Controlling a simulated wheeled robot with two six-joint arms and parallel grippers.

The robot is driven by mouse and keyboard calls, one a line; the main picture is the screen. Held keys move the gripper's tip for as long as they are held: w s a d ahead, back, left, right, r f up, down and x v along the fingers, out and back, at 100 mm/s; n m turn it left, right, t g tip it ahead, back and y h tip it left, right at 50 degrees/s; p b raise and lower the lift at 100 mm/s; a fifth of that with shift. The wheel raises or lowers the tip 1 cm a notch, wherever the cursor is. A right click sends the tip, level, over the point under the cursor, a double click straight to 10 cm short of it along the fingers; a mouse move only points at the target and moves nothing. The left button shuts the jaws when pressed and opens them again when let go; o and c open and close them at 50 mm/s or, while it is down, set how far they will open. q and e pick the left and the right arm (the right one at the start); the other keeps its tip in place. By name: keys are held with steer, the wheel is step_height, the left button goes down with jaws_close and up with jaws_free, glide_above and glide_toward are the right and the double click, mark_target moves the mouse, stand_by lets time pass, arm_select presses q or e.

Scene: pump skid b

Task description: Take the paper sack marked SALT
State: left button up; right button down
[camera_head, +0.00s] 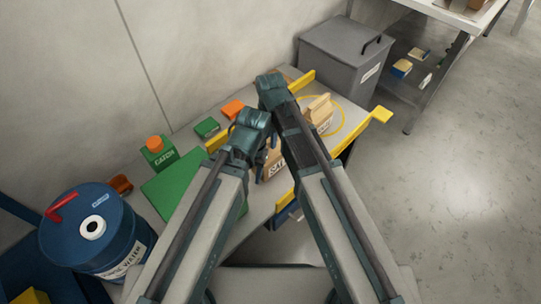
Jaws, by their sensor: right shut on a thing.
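The tan paper sack (276,165), whose partly covered label seems to read SALT, shows between my two forearms over the table. My right gripper (263,152) is at the sack's upper left side and is shut on it; its fingers are small and partly hidden. Whether the sack touches the tabletop cannot be told. My left arm ends just left of the sack.
Yellow rails (345,140) edge the table. A green container with an orange cap (159,153) and green and orange blocks lie left. A blue drum (92,235) stands at the left. A grey lidded bin (343,58) stands behind. Open floor is at the right.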

steer(key=shift+r+p, duration=0.85)
steer(key=shift+p, duration=0.05)
stand_by(0.6)
steer(key=shift+r+p, duration=4.15)
